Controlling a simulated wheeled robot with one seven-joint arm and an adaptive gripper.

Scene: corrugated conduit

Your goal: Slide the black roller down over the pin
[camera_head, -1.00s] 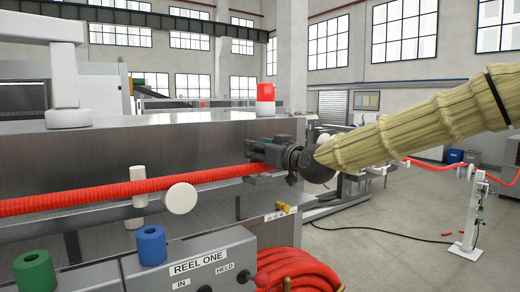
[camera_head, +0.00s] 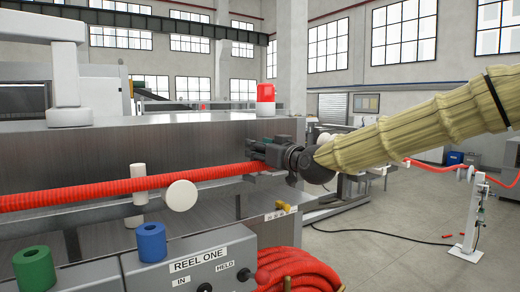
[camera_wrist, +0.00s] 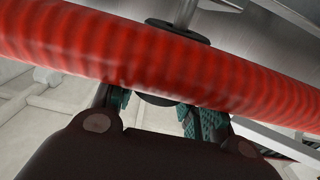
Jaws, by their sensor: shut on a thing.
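My gripper (camera_head: 264,149) is at the right end of the metal machine front, where the red corrugated conduit (camera_head: 120,188) reaches it. In the wrist view its teal-padded fingers (camera_wrist: 158,106) are on either side of a black roller (camera_wrist: 178,31), shut on it. The conduit crosses in front and hides the roller's middle; only a black rim above it and a dark part below it show. A grey metal rod (camera_wrist: 186,12), which looks like the pin, stands at the upper rim. How far the roller sits along it cannot be told.
A white roller (camera_head: 181,195) and a white post (camera_head: 138,183) stand by the conduit on the left. A control box (camera_head: 190,268) labelled REEL ONE with green and blue knobs is in front. Coiled red conduit (camera_head: 290,266) lies beside it. The floor at right is mostly open.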

